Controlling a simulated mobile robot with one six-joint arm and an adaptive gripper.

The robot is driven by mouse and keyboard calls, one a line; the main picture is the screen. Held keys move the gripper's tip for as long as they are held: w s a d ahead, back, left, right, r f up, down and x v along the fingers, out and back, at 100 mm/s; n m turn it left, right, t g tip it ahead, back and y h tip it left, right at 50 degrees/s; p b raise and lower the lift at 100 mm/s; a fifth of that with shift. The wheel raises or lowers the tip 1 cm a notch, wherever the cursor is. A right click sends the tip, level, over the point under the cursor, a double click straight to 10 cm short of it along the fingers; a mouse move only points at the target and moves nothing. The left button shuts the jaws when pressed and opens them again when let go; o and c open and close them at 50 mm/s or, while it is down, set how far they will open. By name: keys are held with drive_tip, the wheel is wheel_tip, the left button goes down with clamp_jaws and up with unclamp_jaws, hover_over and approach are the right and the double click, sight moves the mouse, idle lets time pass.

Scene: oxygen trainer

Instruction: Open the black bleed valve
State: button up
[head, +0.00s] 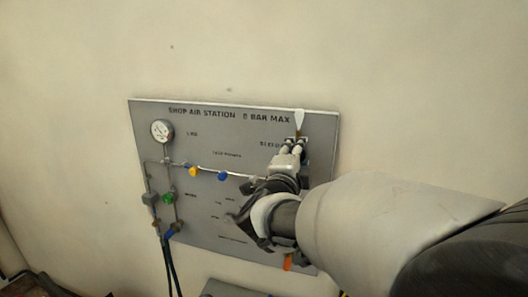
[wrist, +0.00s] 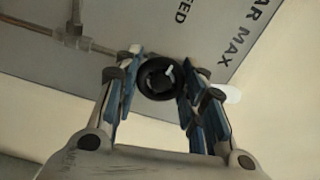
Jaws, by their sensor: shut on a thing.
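The black bleed valve shows in the wrist view as a round black knob (wrist: 157,94), just beside the word ending in "ED" on the panel. My gripper (wrist: 157,82) has a blue-padded finger on each side of the knob and is shut on it. In the head view my gripper (head: 293,143) reaches the upper right part of the grey panel (head: 215,135), by the "BLEED" lettering. There the fingers hide the knob. I cannot tell how far the knob is turned.
The panel carries a round gauge (head: 162,131), a yellow knob (head: 193,171), a blue knob (head: 223,176) and a green knob (head: 169,198) along thin pipes. A white piece (head: 299,119) stands above my fingers. Dark hoses (head: 170,262) hang at lower left. My arm covers the lower right.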

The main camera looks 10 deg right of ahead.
drive_tip(key=n+p, duration=0.2)
drive_tip(key=n, duration=0.2)
drive_tip(key=shift+r+n, duration=0.15)
drive_tip(key=shift+n, duration=0.15)
drive_tip(key=n+p, duration=0.2)
drive_tip(key=n, duration=0.3)
drive_tip(key=shift+p, duration=0.35)
drive_tip(key=n+p, duration=0.3)
drive_tip(key=n, duration=0.2)
drive_tip(key=shift+a+n, duration=0.1)
drive_tip(key=shift+n, duration=0.3)
drive_tip(key=shift+w+n+p, duration=0.1)
drive_tip(key=shift+n+p, duration=0.9)
drive_tip(key=shift+n, duration=0.9)
drive_tip(key=o, duration=1.1)
drive_tip(key=shift+a, duration=0.1)
